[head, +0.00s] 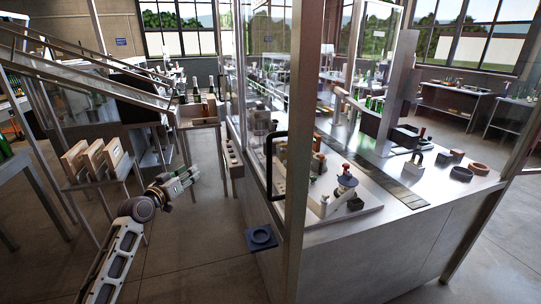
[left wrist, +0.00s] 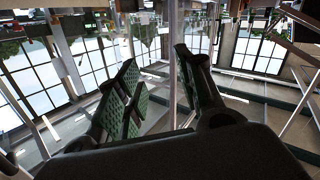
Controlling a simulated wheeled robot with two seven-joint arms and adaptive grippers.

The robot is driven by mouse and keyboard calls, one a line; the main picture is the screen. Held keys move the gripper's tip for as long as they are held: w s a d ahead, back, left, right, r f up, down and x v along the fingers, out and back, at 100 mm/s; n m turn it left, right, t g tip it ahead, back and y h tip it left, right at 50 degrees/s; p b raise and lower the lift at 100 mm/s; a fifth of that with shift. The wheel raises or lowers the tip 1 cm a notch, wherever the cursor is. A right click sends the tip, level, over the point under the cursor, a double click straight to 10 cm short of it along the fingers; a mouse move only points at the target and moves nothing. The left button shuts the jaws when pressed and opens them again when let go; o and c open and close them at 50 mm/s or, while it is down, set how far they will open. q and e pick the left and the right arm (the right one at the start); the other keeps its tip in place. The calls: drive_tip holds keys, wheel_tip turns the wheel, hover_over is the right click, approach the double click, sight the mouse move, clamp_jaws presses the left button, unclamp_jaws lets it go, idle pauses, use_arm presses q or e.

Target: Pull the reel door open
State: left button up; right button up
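A clear door panel (head: 258,110) in a grey metal frame stands at the near left corner of the capsuling machine. I take it for the reel door, and it looks closed. Its black upright bar handle (head: 270,168) is beside the near corner post. My left gripper (head: 190,176) is in the air left of the door, clearly apart from the handle. In the left wrist view its green-padded fingers (left wrist: 157,95) are spread with nothing between them. The handle cannot be made out in that view. My right gripper is not in view.
A small blue tray (head: 261,237) juts out below the handle. A rack with wooden crates (head: 92,158) stands left of my arm, and a bottle crate (head: 198,112) is behind the gripper. The machine's steel counter (head: 400,195) extends right.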

use_arm(q)
drive_tip(key=s+d+r+m+g+h, duration=0.2)
drive_tip(key=s+d+r+m+h, duration=0.4)
drive_tip(key=s+d+r, duration=0.5)
drive_tip(key=s+d+r+m+g+h, duration=0.1)
drive_tip(key=s+d+m+g+h, duration=0.3)
drive_tip(key=s+d+m+g, duration=0.1)
drive_tip(key=shift+s+d+r+g, duration=0.35)
drive_tip(key=shift+s+d+g, duration=0.15)
drive_tip(key=shift+s, duration=0.05)
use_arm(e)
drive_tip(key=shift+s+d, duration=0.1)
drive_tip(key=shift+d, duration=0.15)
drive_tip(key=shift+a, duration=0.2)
use_arm(q)
drive_tip(key=shift+w+d, duration=0.1)
drive_tip(key=p+x, duration=0.4)
drive_tip(key=x, duration=0.9)
drive_tip(key=shift+d+r+p, duration=0.15)
drive_tip(key=shift+d+p, duration=0.1)
drive_tip(key=shift+p, duration=0.05)
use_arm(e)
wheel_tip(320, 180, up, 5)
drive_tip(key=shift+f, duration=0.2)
